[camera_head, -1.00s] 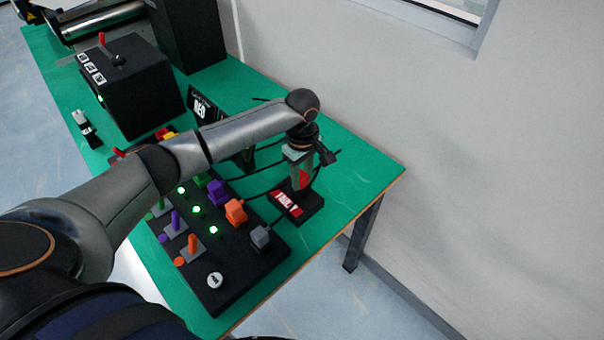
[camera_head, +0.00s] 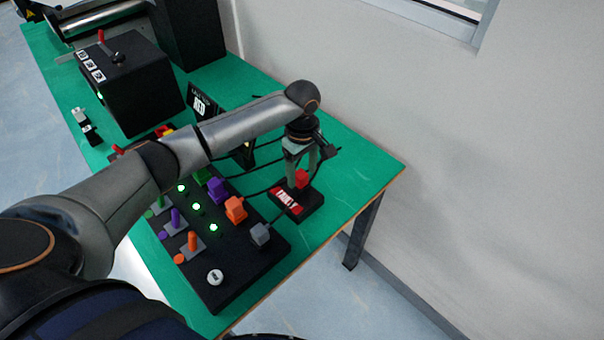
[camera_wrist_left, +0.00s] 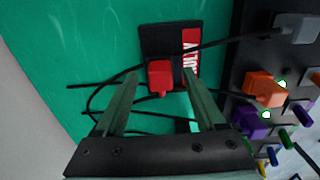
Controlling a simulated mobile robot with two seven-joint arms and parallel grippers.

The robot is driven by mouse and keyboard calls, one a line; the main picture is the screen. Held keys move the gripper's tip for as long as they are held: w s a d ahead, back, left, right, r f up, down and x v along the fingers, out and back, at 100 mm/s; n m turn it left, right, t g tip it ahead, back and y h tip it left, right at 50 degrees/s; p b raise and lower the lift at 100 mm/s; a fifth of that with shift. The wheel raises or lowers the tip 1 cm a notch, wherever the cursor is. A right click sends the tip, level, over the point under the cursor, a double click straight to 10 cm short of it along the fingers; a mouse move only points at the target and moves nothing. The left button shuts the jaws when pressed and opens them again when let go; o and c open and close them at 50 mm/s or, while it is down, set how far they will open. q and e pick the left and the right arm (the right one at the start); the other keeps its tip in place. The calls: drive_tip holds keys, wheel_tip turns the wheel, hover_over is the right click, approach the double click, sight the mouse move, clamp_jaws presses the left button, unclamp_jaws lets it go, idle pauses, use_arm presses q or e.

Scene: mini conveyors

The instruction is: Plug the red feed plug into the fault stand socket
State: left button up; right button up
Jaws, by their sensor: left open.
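The red feed plug (camera_head: 302,178) sits on the black fault stand (camera_head: 312,201), which has a red and white label. My left gripper (camera_head: 296,180) points down over the stand. In the wrist view its two fingers (camera_wrist_left: 160,74) are apart, one on each side of the red plug, with gaps between. My right gripper is not in view.
A black panel (camera_head: 222,285) with purple, orange and grey plugs, levers and green lights lies beside the stand. Black cables cross the green table (camera_head: 365,165) near the gripper. A black box (camera_head: 140,85) stands farther left. The wall is behind.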

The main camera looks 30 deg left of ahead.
sight(302, 175)
use_arm(q)
wheel_tip(302, 175, up, 11)
idle(0.3)
drive_tip(key=shift+f, duration=0.1)
idle(0.4)
